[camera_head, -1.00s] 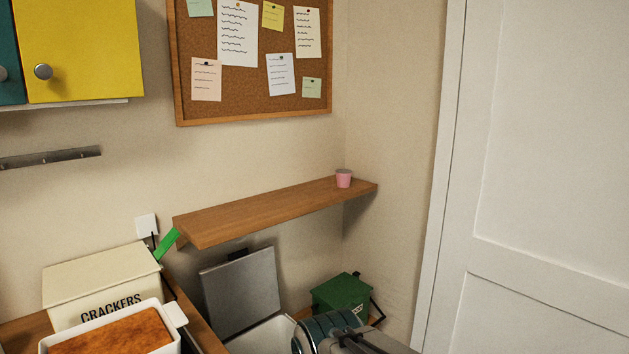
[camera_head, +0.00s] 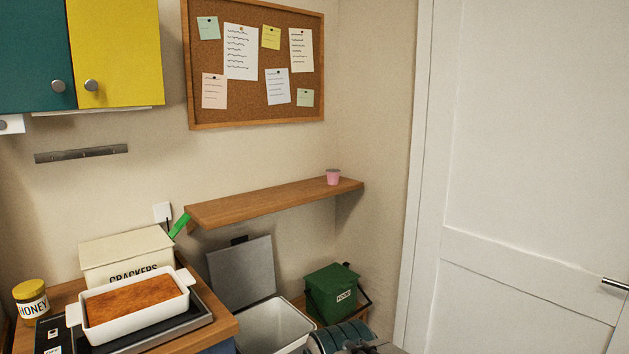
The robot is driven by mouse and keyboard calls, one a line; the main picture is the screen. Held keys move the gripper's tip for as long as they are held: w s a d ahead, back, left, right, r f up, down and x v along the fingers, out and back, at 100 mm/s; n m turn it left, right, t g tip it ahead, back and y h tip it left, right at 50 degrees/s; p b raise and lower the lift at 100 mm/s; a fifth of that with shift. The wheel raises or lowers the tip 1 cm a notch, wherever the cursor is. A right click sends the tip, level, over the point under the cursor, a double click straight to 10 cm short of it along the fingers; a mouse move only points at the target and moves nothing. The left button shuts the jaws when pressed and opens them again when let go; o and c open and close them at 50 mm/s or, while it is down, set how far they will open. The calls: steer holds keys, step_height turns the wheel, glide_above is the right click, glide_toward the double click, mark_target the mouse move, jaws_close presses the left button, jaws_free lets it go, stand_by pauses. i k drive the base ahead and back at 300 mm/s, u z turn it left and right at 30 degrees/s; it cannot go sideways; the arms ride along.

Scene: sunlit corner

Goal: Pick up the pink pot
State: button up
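The small pink pot (camera_head: 333,177) stands upright near the right end of a wooden wall shelf (camera_head: 262,207), close to the room's corner. Nothing touches it but the shelf. Part of my arm shows at the bottom middle of the head view, low and well below the shelf. Its fingers cannot be made out there.
A counter at the lower left holds a white loaf dish (camera_head: 178,306), a crackers box (camera_head: 105,246) and a honey jar (camera_head: 31,299). An open-lidded bin (camera_head: 272,326) and a green food caddy (camera_head: 333,291) stand below the shelf. A white door (camera_head: 530,150) is at right.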

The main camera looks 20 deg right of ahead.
mark_target(333, 174)
steer(key=z, duration=0.65)
steer(key=i, duration=0.6)
steer(key=z, duration=1.05)
steer(key=i, duration=1)
steer(key=u, duration=0.35)
steer(key=i, duration=0.9)
steer(key=u, duration=0.85)
